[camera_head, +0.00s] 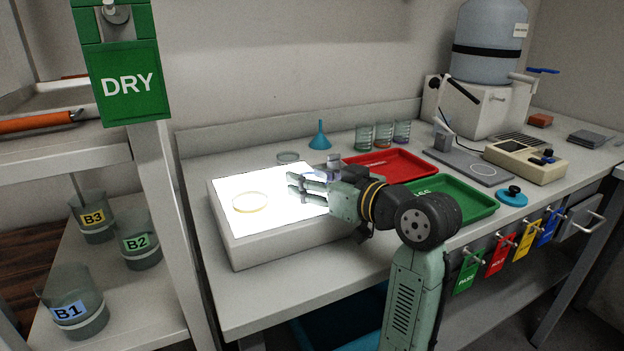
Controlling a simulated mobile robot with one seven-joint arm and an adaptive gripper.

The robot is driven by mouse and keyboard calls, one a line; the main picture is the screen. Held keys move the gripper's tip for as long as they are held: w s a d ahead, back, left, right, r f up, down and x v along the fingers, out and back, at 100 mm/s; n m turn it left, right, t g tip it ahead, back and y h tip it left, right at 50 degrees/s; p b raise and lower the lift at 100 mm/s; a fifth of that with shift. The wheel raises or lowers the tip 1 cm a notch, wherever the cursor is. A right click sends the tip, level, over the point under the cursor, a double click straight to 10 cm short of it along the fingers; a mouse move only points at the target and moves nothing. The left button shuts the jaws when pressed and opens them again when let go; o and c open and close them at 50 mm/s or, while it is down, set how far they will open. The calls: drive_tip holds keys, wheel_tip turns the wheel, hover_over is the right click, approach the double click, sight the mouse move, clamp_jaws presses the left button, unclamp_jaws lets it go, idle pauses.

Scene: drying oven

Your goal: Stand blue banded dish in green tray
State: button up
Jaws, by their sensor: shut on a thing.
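My gripper (293,185) is over the right part of the lit white panel (290,222), its fingers pointing left. It is shut on what looks like the blue banded dish (320,174), a small bluish, clear shape largely hidden by the fingers and wrist. Whether the dish touches the panel I cannot tell. The green tray (470,203) lies to the right on the bench, partly hidden behind my arm. It looks empty where it shows.
A yellow banded dish (250,203) lies on the panel left of my gripper. A clear dish (288,157), blue funnel (320,136) and several beakers (383,135) stand behind. A red tray (392,163) lies behind the green one; a teal object (512,196) sits right of it.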

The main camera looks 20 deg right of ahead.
drive_tip(key=shift+f, duration=0.2)
drive_tip(key=o, duration=1.1)
